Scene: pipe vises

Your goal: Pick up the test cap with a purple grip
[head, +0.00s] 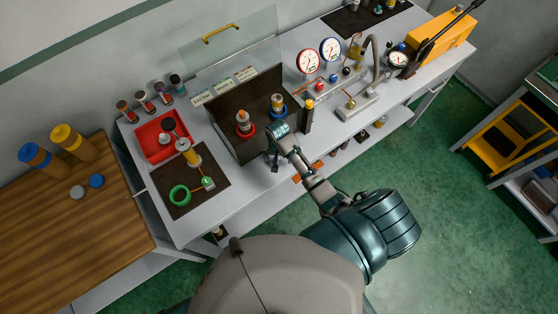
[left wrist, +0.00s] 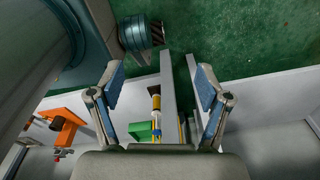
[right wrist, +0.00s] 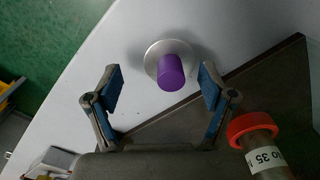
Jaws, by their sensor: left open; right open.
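The test cap with a purple grip (right wrist: 171,75) shows in the right wrist view. Its purple cylinder rises from a round silver disc on the light grey bench top, near the edge of a dark panel. My right gripper (right wrist: 160,88) is open, with one finger on each side of the cap and no visible contact. In the head view my right gripper (head: 273,160) is low at the bench's front edge, and I cannot make out the cap there. My left gripper (left wrist: 160,82) is open and empty in its wrist view; the head view does not show it.
A red-collared piece with a printed label (right wrist: 255,130) stands close to the right finger. In the head view a dark stand (head: 222,112) holds red- and blue-ringed fittings. Gauges (head: 308,61) and a red tray (head: 150,137) are also on the bench.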

